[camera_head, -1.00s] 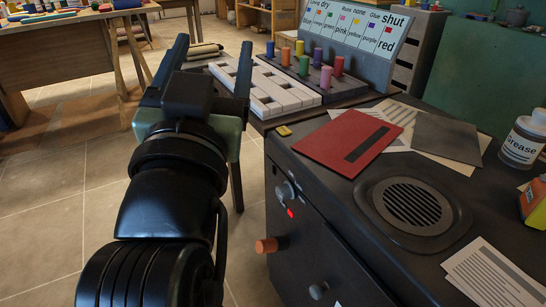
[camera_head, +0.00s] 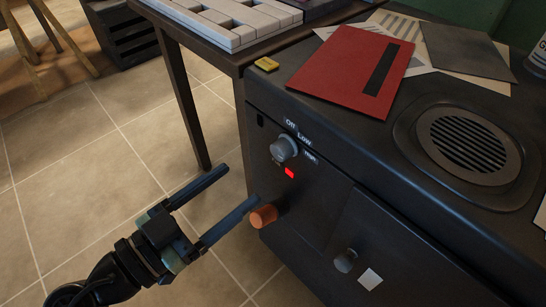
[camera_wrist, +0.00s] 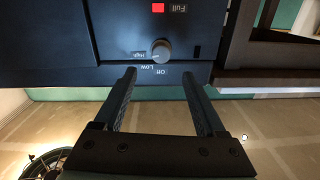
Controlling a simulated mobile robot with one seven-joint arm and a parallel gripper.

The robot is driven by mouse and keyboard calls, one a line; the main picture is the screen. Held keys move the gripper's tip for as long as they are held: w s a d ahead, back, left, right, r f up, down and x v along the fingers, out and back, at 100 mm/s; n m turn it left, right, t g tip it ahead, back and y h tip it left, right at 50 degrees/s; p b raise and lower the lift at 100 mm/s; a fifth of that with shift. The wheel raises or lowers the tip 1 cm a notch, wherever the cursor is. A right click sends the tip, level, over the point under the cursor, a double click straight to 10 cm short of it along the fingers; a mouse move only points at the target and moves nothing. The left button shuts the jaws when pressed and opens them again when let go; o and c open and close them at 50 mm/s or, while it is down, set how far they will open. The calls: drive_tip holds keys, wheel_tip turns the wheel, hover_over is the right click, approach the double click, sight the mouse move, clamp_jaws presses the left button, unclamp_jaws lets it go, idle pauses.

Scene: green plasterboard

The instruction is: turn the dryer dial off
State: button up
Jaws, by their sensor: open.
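The dryer (camera_head: 330,205) is a dark cabinet on the right of the head view. Its grey dial (camera_head: 284,148) sits on the front face below the labels Off, Low and High, with a red light (camera_head: 290,173) under it. The dial (camera_wrist: 161,50) also shows in the wrist view, upside down, ahead of and between my fingers, with the label Off nearby. My gripper (camera_head: 243,186) is open and empty, in front of the dryer and lower left of the dial, apart from it. Which label the dial points to is hard to tell.
An orange knob (camera_head: 263,216) juts from the dryer front close to my right finger. A grey knob (camera_head: 345,261) is lower right. A red folder (camera_head: 350,70), papers and a round vent (camera_head: 468,145) are on top.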

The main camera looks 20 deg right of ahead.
sight(277, 153)
drive_tip(key=b+x, duration=0.2)
drive_tip(key=x, duration=0.7)
drive_tip(key=shift+w+d, duration=0.1)
drive_tip(key=shift+d, duration=0.1)
clamp_jaws()
